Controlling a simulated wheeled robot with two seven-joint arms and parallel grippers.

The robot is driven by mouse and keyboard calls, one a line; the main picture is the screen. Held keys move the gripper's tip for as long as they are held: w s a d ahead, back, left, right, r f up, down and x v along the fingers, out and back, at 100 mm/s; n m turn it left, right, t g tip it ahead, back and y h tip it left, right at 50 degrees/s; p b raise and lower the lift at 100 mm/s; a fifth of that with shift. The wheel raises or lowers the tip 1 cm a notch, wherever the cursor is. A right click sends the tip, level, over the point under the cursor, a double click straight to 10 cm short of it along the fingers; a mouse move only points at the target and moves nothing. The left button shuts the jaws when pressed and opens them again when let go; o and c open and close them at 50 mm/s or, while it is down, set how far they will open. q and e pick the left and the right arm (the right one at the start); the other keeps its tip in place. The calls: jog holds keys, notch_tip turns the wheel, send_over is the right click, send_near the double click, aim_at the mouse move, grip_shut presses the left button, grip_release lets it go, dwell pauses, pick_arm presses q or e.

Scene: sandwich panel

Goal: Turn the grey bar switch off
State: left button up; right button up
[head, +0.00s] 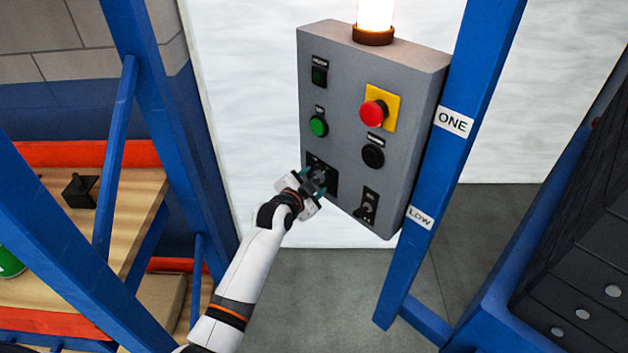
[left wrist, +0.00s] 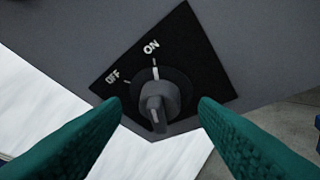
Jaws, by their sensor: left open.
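The grey bar switch (left wrist: 157,104) sits on a black plate (left wrist: 190,60) with OFF and ON labels, in the left wrist view. Its bar lies roughly in line with the ON mark; OFF is to the left of it. My left gripper (left wrist: 160,112) is open, with one teal finger on each side of the switch and a visible gap to each. In the head view my left gripper (head: 315,180) is at the lower left of the grey control box (head: 345,90) and covers most of the switch. My right gripper is not in view.
The box also carries a red button (head: 373,113) on yellow, a green button (head: 318,126), a black button (head: 373,157), and another switch (head: 367,208). A lit lamp (head: 375,15) tops it. A blue post (head: 470,80) stands right; a wooden shelf (head: 130,190) is left.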

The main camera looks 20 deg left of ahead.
pick_arm(q)
jog(key=shift+x, duration=0.8)
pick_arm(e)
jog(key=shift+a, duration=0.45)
pick_arm(q)
jog(key=c, duration=1)
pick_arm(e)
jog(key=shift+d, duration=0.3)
